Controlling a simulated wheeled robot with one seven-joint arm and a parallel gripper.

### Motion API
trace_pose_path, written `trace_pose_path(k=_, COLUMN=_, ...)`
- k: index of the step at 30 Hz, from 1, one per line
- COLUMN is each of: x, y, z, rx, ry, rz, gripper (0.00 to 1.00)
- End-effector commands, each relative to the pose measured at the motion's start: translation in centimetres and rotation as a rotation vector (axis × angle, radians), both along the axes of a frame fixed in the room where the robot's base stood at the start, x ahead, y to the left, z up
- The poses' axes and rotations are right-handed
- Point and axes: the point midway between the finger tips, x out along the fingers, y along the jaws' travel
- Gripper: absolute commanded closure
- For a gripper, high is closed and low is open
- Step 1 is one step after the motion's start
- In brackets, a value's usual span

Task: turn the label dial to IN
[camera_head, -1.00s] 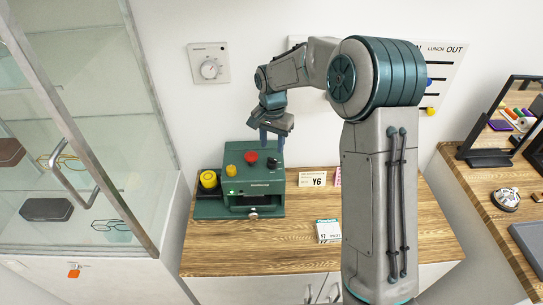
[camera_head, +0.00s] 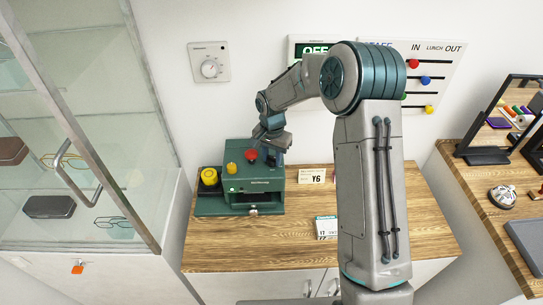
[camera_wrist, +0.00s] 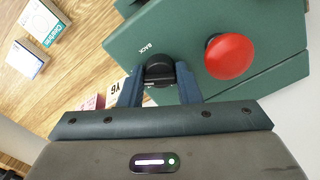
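The label dial (camera_wrist: 159,70) is a round black knob on top of the green label machine (camera_head: 252,185). The word BACK is printed beside it in the wrist view; I cannot read IN there or make out the dial's setting. My gripper (camera_wrist: 160,74) has its two blue fingers on either side of the knob, very close to it. I cannot tell whether they press on it. In the head view my gripper (camera_head: 273,151) is over the right rear of the machine and hides the dial.
A red button (camera_wrist: 229,56) stands close beside the dial. Yellow knobs (camera_head: 209,177) are on the machine's left. A Y6 card (camera_head: 312,176) and a small box (camera_head: 326,228) lie to the right on the wooden counter (camera_head: 260,245). A glass cabinet stands left.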

Motion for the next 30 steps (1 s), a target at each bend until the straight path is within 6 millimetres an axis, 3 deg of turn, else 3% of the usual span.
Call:
trace_pose_path(k=14, x=0.00, y=0.06, z=-0.14, rx=0.004, ry=-0.002, rz=0.149, gripper=0.93)
trace_pose_path(k=30, x=0.05, y=0.01, z=-0.07, rx=0.003, ry=-0.003, rz=0.643, gripper=0.93)
